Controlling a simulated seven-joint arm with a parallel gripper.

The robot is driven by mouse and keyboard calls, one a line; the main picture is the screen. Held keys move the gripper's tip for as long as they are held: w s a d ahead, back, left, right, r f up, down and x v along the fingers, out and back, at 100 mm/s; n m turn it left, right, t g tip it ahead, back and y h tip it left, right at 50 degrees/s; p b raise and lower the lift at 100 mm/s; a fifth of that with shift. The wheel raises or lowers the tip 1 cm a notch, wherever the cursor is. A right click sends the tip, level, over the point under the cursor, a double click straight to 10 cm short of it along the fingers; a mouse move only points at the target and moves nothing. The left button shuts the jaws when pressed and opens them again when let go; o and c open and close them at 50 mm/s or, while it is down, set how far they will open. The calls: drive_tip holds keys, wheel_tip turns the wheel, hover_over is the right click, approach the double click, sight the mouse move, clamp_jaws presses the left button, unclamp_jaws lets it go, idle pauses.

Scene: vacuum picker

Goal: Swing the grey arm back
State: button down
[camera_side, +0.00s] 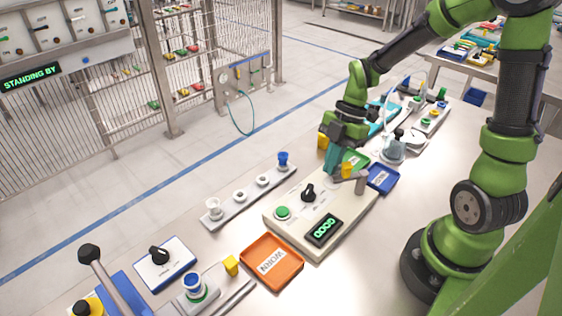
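The beige control box (285,222) stands on the bench with a black knob, a green button and a green digital display. A short grey arm (358,176) sits on a grey post at the box's far right end. A small yellow piece (346,170) is at that arm, close to my fingers. My gripper (331,174) points down over the far end of the box, with its teal fingertips beside the grey arm's left end. From this angle I cannot tell whether the fingers touch the arm or how far apart they are.
An orange tray marked WORN (256,279) lies in front of the box. A blue tray (382,179) and a green tray (355,158) lie near its far end. A rail with several pegs (250,190) runs along the left. A lever (105,272) stands at the near left.

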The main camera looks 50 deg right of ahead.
sight(335, 185)
drive_tip(key=shift+s+a+n+g, duration=0.3)
drive_tip(key=shift+s+a+n, duration=0.15)
drive_tip(key=shift+n, duration=0.35)
drive_tip(key=shift+s+a, duration=0.35)
drive_tip(key=shift+a, duration=0.05)
drive_tip(key=shift+s+a+n+g, duration=0.2)
drive_tip(key=shift+s+n+g, duration=0.15)
drive_tip(key=shift+n, duration=0.4)
drive_tip(key=shift+s+a+n+g, duration=0.25)
drive_tip(key=shift+s+n, duration=0.15)
drive_tip(key=shift+n, duration=0.35)
drive_tip(key=w, duration=0.4)
drive_tip(key=shift+w+r, duration=0.1)
drive_tip(key=shift+w, duration=0.15)
drive_tip(key=w+r, duration=0.3)
drive_tip(key=r, duration=0.6)
drive_tip(key=shift+w, duration=0.1)
